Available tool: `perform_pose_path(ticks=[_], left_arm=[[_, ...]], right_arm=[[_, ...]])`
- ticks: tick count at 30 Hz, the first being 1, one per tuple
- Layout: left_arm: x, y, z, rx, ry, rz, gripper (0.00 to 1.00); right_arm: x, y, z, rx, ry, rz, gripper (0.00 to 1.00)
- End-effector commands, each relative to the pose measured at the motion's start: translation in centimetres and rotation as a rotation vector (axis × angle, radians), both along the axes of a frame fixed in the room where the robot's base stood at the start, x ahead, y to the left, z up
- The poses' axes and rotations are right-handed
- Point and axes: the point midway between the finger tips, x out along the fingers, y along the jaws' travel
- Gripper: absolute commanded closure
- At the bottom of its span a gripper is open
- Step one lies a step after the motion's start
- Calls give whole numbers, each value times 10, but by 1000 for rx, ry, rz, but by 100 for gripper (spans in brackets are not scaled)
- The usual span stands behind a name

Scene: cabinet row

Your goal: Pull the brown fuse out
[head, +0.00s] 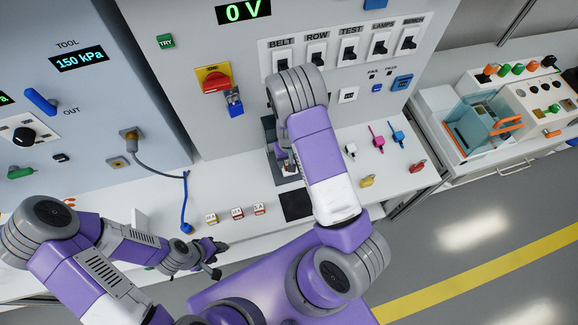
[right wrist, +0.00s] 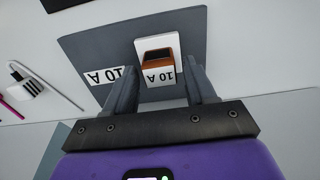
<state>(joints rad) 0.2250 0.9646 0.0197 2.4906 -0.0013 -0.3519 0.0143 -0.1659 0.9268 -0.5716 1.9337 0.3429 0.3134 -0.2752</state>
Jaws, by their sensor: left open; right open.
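The brown fuse (right wrist: 157,56), a brown block in a white body marked 10 A, sits on a grey panel (right wrist: 100,45) in the right wrist view. My right gripper (right wrist: 162,74) is open with one finger on each side of the fuse; I cannot tell whether either finger touches it. In the head view my right gripper (head: 283,160) is low at the cabinet front, and my own arm hides most of it and the fuse. My left gripper (head: 216,258) is open and empty, in front of the ledge on the left.
Several small labelled fuses (head: 237,213) stand on the white ledge left of my right arm. A black square (head: 296,205) lies beside the arm. Coloured plugs (head: 377,139) and padlocks (head: 367,181) are to the right.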

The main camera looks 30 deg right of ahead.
Motion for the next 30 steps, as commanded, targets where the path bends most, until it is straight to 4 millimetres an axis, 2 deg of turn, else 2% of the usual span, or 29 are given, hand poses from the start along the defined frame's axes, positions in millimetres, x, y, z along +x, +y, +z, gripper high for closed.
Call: perform_pose_path(ticks=[8,30], left_arm=[[0,0,0,0,0,0,53],[0,0,-1,0,0,0,53]], right_arm=[[0,0,-1,0,0,0,45],[0,0,-1,0,0,0,99]])
